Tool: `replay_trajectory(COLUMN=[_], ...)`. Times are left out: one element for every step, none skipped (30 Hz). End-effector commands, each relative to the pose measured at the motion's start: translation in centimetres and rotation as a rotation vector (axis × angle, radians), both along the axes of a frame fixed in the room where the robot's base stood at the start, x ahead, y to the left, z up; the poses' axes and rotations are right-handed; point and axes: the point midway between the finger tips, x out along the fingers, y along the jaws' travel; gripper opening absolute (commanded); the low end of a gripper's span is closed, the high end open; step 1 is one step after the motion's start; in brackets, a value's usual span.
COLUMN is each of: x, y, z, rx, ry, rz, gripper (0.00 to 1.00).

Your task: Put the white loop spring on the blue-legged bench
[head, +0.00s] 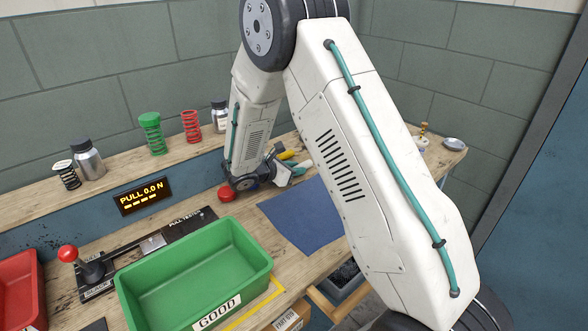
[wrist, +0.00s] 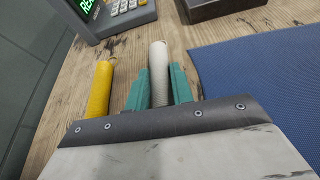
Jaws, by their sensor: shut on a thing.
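The white loop spring (wrist: 158,75) is a slim pale coil between the teal fingers of my gripper (wrist: 160,88) in the wrist view. My gripper is shut on it, and its far end sticks out past the fingertips. I cannot tell whether it touches the wood below. In the head view my gripper (head: 291,170) is low over the wooden worktop (head: 240,207), near its back edge; the white spring cannot be made out there. No blue legs are visible, so I cannot tell which bench is the blue-legged one.
A yellow spring (wrist: 100,88) lies just left of my gripper. A blue mat (head: 305,215) lies to the right. A green GOOD bin (head: 195,275), a pull tester (head: 150,245) and a red button (head: 226,194) are on the worktop. Several springs and bottles stand on the back shelf.

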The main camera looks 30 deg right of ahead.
Motion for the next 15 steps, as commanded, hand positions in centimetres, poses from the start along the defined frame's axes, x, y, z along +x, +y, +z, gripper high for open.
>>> replay_trajectory(x=[-0.01, -0.01, -0.02, -0.02, -0.02, -0.02, -0.02, -0.02, -0.02, -0.02, -0.02, -0.02, -0.03, -0.02, -0.02], y=[-0.01, -0.01, -0.01, -0.01, -0.01, -0.01, 0.00, 0.00, 0.00, 0.00, 0.00, 0.00, -0.01, -0.01, 0.00], z=[0.01, 0.01, -0.05, -0.12, -0.17, -0.14, -0.13, -0.13, -0.13, -0.13, -0.13, -0.13, -0.12, -0.12, -0.09], rx=[0.000, 0.000, 0.000, 0.000, 0.000, 0.000, 0.000, 0.000, 0.000, 0.000, 0.000, 0.000, 0.000, 0.000, 0.000], ry=[0.000, 0.000, 0.000, 0.001, 0.001, 0.001, 0.000, 0.000, 0.000, 0.000, 0.000, 0.000, 0.000, 0.000, 0.000], rz=[0.000, 0.000, 0.000, -0.001, 0.000, 0.000, 0.000, 0.000, 0.000, 0.000, 0.000, 0.000, 0.000, 0.000, 0.000], gripper=[0.00, 0.00, 0.00, 0.00, 0.26, 0.37, 0.45, 0.45, 0.45, 0.45, 0.45, 0.45, 0.45, 0.45, 0.45])
